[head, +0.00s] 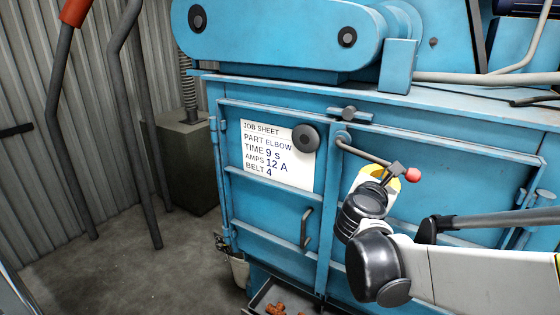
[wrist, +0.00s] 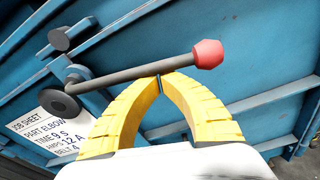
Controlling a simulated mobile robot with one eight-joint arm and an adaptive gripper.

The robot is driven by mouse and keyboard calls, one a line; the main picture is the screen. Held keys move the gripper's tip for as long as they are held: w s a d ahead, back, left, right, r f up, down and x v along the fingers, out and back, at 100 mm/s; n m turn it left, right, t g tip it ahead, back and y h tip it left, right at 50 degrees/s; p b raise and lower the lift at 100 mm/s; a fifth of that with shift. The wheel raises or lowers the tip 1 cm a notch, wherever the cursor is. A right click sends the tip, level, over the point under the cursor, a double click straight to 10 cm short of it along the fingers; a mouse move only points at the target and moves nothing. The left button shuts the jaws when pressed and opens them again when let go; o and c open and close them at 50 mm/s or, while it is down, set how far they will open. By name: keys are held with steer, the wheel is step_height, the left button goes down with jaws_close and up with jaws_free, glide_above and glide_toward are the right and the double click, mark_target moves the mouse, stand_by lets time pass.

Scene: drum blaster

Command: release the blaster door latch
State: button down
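The blue blaster door (head: 265,215) stands upright with a job sheet on its left part. The door latch (head: 362,153) is a dark lever with a red knob (head: 413,174), running from a pivot at left down to the right. In the wrist view the latch lever (wrist: 130,77) crosses just beyond my fingertips, its red knob (wrist: 207,54) to their right. My gripper (head: 395,172) is at the lever near the knob. In the wrist view its yellow fingers (wrist: 161,78) have their tips together or nearly so, right at the lever. I cannot tell whether they touch it.
A dark door handle (head: 307,228) sticks out below the job sheet (head: 278,155). A round black knob (head: 306,138) overlaps the sheet. A tray with orange parts (head: 276,308) lies below the door. Open floor (head: 130,265) is at left.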

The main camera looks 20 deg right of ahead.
stand_by(0.4)
step_height(320, 180, down, 5)
steer(key=w+b, duration=0.1)
steer(key=b, duration=0.4)
steer(key=r+p+v, duration=0.1)
steer(key=p+v, duration=0.1)
steer(key=v, duration=0.8)
steer(key=shift+r, duration=0.1)
